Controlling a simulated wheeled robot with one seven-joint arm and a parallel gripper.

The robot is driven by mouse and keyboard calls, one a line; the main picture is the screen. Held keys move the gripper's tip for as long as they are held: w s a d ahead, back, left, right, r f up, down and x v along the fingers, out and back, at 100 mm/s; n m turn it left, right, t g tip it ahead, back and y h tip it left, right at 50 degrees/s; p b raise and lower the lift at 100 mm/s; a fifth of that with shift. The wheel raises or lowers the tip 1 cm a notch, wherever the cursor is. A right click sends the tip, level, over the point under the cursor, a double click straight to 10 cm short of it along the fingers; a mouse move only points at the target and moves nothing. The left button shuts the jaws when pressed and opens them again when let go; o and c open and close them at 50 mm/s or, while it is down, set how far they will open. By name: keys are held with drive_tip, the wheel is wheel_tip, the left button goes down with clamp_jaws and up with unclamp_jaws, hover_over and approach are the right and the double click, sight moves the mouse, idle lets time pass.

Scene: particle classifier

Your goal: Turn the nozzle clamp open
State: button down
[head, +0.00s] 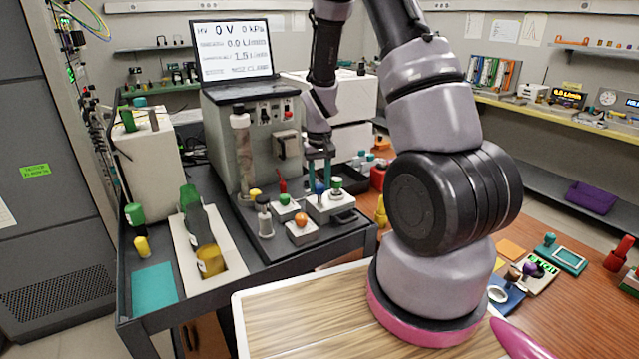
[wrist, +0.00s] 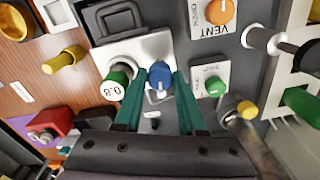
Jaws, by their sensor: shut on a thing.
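A blue knob (wrist: 158,76) with a pale pointer stands on a light grey block (wrist: 150,46); it appears to be the nozzle clamp, though no label on it can be read. My gripper (wrist: 159,84) has its teal fingers on either side of the knob, shut on it. In the head view the blue knob (head: 320,188) shows low between my fingers (head: 320,170), on the block at the front of the machine. Part of the knob's sides is hidden by the fingers.
A second green knob (wrist: 214,86) and an orange VENT knob (wrist: 220,12) are on the other side. A yellow-capped post (wrist: 246,110) is near. The machine's screen (head: 232,50) stands behind.

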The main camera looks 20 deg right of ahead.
sight(320, 185)
drive_tip(key=shift+n, duration=0.7)
drive_tip(key=c, duration=0.5)
unclamp_jaws()
drive_tip(key=shift+r, duration=0.15)
wheel_tip(320, 185, up, 11)
drive_tip(key=shift+f, duration=0.2)
